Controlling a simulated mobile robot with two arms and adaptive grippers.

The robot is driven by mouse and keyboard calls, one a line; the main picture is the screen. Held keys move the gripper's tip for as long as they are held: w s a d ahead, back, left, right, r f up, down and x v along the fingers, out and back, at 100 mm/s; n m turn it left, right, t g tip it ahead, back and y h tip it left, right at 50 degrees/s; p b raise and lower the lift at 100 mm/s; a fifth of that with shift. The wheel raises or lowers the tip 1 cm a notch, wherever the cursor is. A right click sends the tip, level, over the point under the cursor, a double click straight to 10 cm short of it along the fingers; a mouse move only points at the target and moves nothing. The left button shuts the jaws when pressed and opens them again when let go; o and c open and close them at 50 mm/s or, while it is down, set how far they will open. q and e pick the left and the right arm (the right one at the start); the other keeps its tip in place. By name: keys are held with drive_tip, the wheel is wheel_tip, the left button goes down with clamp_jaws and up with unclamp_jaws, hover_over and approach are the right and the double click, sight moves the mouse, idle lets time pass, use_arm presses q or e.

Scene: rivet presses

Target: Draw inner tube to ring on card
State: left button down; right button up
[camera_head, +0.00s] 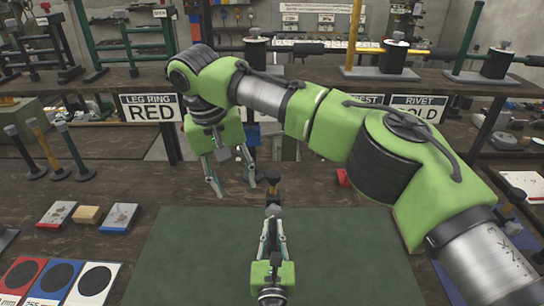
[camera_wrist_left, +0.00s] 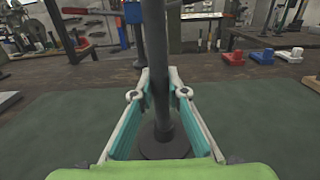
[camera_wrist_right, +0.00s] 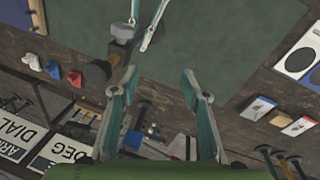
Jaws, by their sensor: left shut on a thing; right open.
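A dark upright tube (camera_wrist_left: 160,60) on a round base (camera_wrist_left: 163,141) stands on the green mat (camera_wrist_left: 60,130). My left gripper (camera_wrist_left: 160,90) is shut on it, one finger on each side. In the head view my left gripper (camera_head: 270,220) is at the mat's middle, with the tube's dark top (camera_head: 273,188) just beyond it. In the right wrist view a grey collar (camera_wrist_right: 122,32) and a dark end piece (camera_wrist_right: 97,73) show beside the left fingertips. My right gripper (camera_head: 235,188) is open and empty, left of the tube top. A card (camera_head: 150,107) reads "LEG RING RED".
Small blocks (camera_head: 88,214) and coloured pads with black discs (camera_head: 57,276) lie left of the mat. Several upright rods (camera_head: 73,150) stand at the left. My right arm crosses above the mat's right side.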

drive_tip(key=w+d+f+t+y, duration=0.2)
drive_tip(key=w+f+y, duration=0.25)
drive_tip(key=w, duration=0.35)
drive_tip(key=w+d+t+y, duration=0.3)
drive_tip(key=w+d+t, duration=0.1)
drive_tip(key=w+d, duration=0.25)
drive_tip(key=d+r+n+t+y, duration=0.1)
drive_tip(key=d+r+t, duration=0.4)
drive_tip(key=d, duration=0.4)
drive_tip(key=d+r+n+t+y, duration=0.1)
drive_tip(key=d+r+n+t, duration=0.15)
drive_tip(key=d+r, duration=0.45)
drive_tip(key=s+d+r+n+t+y, duration=0.2)
drive_tip(key=s+d+r+n+t, duration=0.15)
drive_tip(key=s+r, duration=0.35)
drive_tip(key=g+y, duration=0.4)
drive_tip(key=g, duration=0.2)
approach(280, 179)
drive_tip(key=shift+m+h, duration=0.25)
drive_tip(key=shift+m, duration=0.05)
drive_tip(key=x, duration=1.2)
drive_tip(key=shift+r, duration=0.2)
drive_tip(key=shift+s, duration=0.1)
